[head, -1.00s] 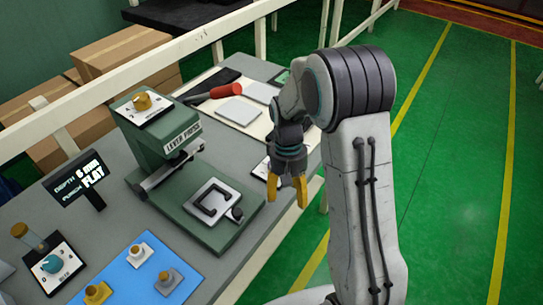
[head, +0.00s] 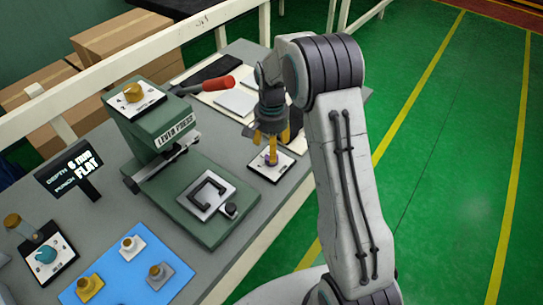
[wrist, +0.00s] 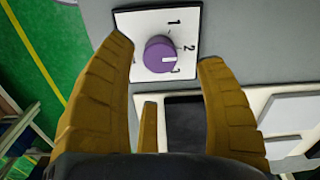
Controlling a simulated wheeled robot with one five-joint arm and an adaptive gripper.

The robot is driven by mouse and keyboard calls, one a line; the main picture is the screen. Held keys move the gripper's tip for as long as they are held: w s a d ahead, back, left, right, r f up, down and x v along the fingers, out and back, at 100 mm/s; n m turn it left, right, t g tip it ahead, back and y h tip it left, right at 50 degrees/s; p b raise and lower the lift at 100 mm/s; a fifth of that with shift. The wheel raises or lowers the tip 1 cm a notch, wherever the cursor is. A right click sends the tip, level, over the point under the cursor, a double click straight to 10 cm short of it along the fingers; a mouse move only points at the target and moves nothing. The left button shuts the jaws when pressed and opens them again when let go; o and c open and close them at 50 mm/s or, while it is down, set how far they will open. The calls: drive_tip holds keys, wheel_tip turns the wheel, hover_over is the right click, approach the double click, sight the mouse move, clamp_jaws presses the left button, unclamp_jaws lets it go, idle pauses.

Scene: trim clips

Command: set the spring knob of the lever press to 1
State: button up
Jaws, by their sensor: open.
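A purple knob (wrist: 160,52) on a white plate (wrist: 133,19) marked 1, 2 and 3 shows in the wrist view. Its white mark points right, between 2 and 3. No name is readable on the plate. In the head view this purple knob (head: 271,158) sits at the bench edge, right of the green lever press (head: 151,124). My gripper (head: 271,140) is open just above it. In the wrist view the fingers of my gripper (wrist: 165,50) stand on either side of the knob, apart from it.
A brass knob (head: 133,92) sits on top of the press. The red-handled lever (head: 217,84) reaches out behind. A teal knob (head: 46,255) and a blue mat (head: 130,277) with several small punches are at lower left. A sign (head: 69,174) reads 6 mm, FLAT.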

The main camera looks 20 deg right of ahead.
drive_tip(key=shift+f+p, duration=0.35)
drive_tip(key=shift+f, duration=2.3)
drive_tip(key=shift+c, duration=0.3)
drive_tip(key=c, duration=1.1)
drive_tip(key=shift+n, duration=0.3)
drive_tip(key=shift+c, duration=0.2)
drive_tip(key=shift+f+n+b, duration=0.15)
drive_tip(key=shift+n+b, duration=0.7)
drive_tip(key=shift+n, duration=0.05)
drive_tip(key=n+b, duration=0.1)
drive_tip(key=n, duration=0.2)
drive_tip(key=shift+n+b, duration=0.3)
drive_tip(key=shift+b, duration=0.1)
drive_tip(key=n+b, duration=0.1)
drive_tip(key=n, duration=0.4)
drive_tip(key=shift+s+n+b, duration=0.15)
drive_tip(key=shift+n+b, duration=0.25)
